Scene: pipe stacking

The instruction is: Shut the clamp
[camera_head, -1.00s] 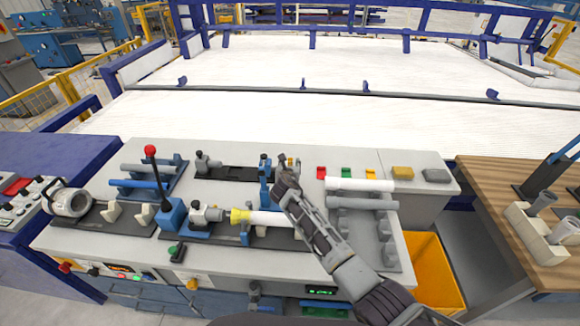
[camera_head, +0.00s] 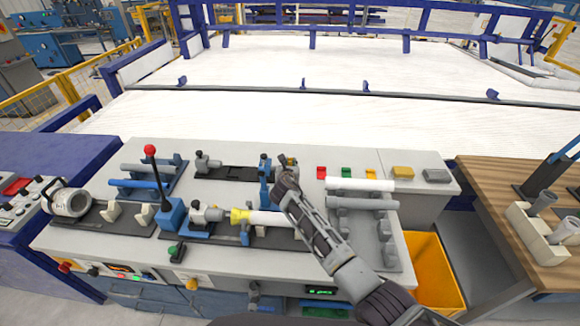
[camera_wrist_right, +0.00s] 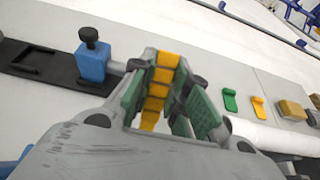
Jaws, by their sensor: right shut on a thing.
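My right gripper (camera_head: 288,162) is over the bench's back row, just right of a blue upright block (camera_head: 265,168). In the right wrist view its green-padded fingers (camera_wrist_right: 172,100) are closed on a yellow segmented piece (camera_wrist_right: 160,78), which looks like the clamp's handle. The blue block with a black knob (camera_wrist_right: 92,58) shows to the left of the fingers there. The fingers hide much of the held piece, and I cannot tell how far the clamp is closed. My left gripper is not in view.
A white pipe with a yellow collar (camera_head: 240,216) lies in the front row. A red-knobbed lever (camera_head: 150,150) stands at left. Grey and white pipes (camera_head: 360,184) lie on a rack to the right. A yellow bin (camera_head: 435,270) is below right.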

